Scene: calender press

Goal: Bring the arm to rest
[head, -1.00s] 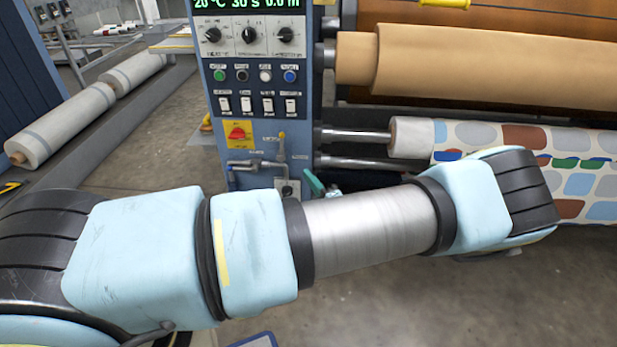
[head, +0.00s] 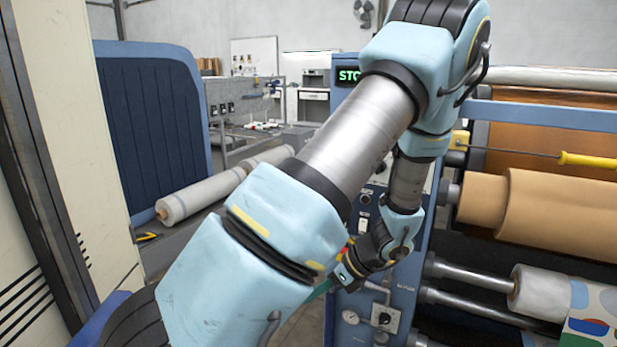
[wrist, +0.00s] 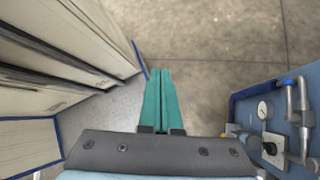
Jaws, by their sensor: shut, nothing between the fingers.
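My arm rises from the lower left of the head view, bends at an elbow at the top and folds down in front of the press's control column (head: 345,82). My gripper (head: 312,296) is at the end of the folded forearm, low in front of that column, and mostly hidden behind the upper arm. In the wrist view its two green fingers (wrist: 160,72) lie side by side, shut, with nothing between them. They point over bare concrete floor (wrist: 215,45).
The press stands on the right with a tan roll (head: 560,215) and a patterned roll (head: 590,325). A gauge and pipes (wrist: 290,125) are right of my gripper in the wrist view. Pale cabinets (wrist: 50,60) are on its left. White rolls (head: 200,195) lie at the back left.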

